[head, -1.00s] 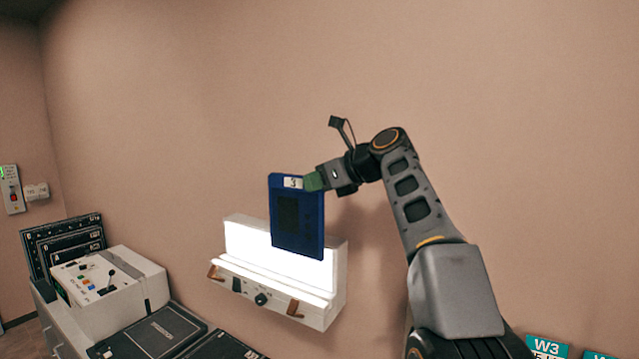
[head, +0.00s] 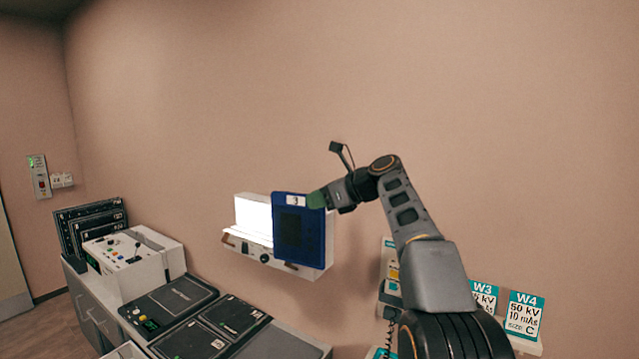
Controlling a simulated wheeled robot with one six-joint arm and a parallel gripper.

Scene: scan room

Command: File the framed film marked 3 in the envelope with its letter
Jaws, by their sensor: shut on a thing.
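The framed film marked 3 (head: 300,240) is a dark blue upright frame with a darker panel and a white label at its top. My gripper (head: 317,200) is shut on its upper right edge and holds it in front of the lit viewing box (head: 254,216). The film covers the right part of that box. I cannot tell the gap between them. No envelope that I can make out is in view.
A control console (head: 128,252) stands on a cabinet at the left, with black plates (head: 92,224) behind it. Teal-topped cards marked W3 (head: 484,296) and W4 (head: 524,318) are at the lower right, beside my arm. A wall phone (head: 390,285) is partly hidden by my arm.

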